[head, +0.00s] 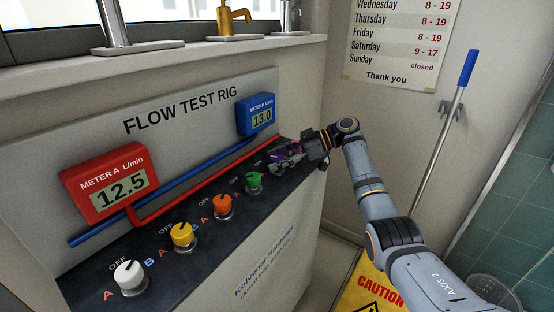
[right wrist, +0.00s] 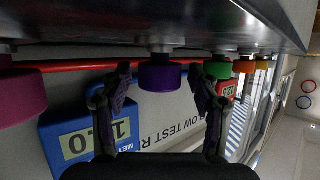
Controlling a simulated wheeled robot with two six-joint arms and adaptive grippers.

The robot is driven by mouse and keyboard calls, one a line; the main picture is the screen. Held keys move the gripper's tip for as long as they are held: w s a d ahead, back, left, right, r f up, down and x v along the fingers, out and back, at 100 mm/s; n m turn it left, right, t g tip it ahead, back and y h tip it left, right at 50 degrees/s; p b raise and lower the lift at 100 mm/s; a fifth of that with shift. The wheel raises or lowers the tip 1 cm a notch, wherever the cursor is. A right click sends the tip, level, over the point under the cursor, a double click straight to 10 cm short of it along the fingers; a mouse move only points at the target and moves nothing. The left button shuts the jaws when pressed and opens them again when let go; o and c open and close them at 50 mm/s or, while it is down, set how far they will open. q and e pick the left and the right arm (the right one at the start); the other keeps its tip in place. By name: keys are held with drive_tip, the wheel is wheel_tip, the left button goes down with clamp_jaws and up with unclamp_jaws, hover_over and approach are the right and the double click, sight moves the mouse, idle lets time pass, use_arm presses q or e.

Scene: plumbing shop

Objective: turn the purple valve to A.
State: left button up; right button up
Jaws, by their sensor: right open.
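The purple valve (right wrist: 160,76) is a round knob near the middle of the right wrist view, which appears upside down. My right gripper (right wrist: 158,88) is open, with one finger on each side of the purple valve. Gaps show between the fingers and the knob, and I cannot tell whether they touch. In the head view my right gripper (head: 283,156) is at the far end of the valve row and mostly covers the purple valve. The valve's pointer and its A mark are hidden. My left gripper is not in view.
Beside the purple valve are a green valve (head: 254,182) and a magenta valve (right wrist: 20,96). Orange (head: 223,205), yellow (head: 183,236) and white (head: 130,276) valves follow along the panel.

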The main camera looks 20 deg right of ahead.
drive_tip(key=v, duration=1.2)
drive_tip(key=shift+f, duration=0.1)
